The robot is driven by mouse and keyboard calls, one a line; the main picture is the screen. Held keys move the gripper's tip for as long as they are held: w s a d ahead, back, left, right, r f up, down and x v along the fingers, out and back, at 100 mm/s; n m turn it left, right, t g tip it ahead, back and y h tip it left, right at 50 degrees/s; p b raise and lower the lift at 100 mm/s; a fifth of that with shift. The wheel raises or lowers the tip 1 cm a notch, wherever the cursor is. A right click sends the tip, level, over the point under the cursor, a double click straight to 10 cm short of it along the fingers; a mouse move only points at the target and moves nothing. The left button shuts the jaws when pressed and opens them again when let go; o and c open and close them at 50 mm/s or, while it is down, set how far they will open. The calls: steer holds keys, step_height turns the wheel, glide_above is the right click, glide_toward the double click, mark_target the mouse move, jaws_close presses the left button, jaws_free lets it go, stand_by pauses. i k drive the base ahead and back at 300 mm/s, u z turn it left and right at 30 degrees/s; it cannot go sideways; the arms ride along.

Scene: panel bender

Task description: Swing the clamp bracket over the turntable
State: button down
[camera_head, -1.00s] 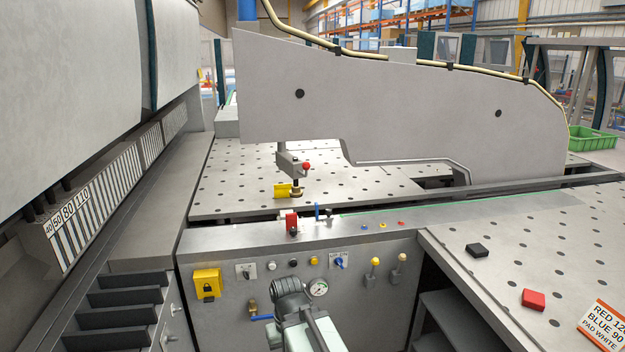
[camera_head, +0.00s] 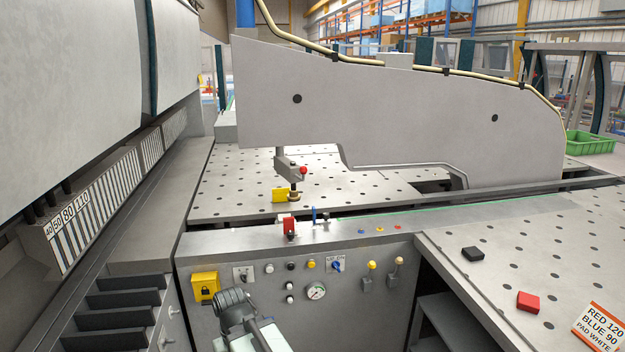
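A grey bracket with a red knob (camera_head: 292,167) hangs below the front of the large grey beam (camera_head: 390,115), over the perforated table (camera_head: 240,180). I take it for the clamp bracket. A dark post runs down from it to a brass-coloured round foot (camera_head: 294,195), beside a yellow block (camera_head: 279,195). I cannot tell for certain which part is the turntable. The dark end of my arm (camera_head: 234,308) is at the bottom, in front of the control panel and well apart from the bracket. My gripper's fingers cannot be made out.
The control panel (camera_head: 350,300) has buttons, a gauge (camera_head: 316,291) and a yellow lock box (camera_head: 205,286). A red block (camera_head: 290,227) and a blue lever stand on its top ledge. At right are black (camera_head: 473,254) and red (camera_head: 529,301) pads and a label card (camera_head: 601,327).

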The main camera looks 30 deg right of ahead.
mark_target(283, 164)
steer(key=i, duration=0.95)
steer(key=u, duration=0.05)
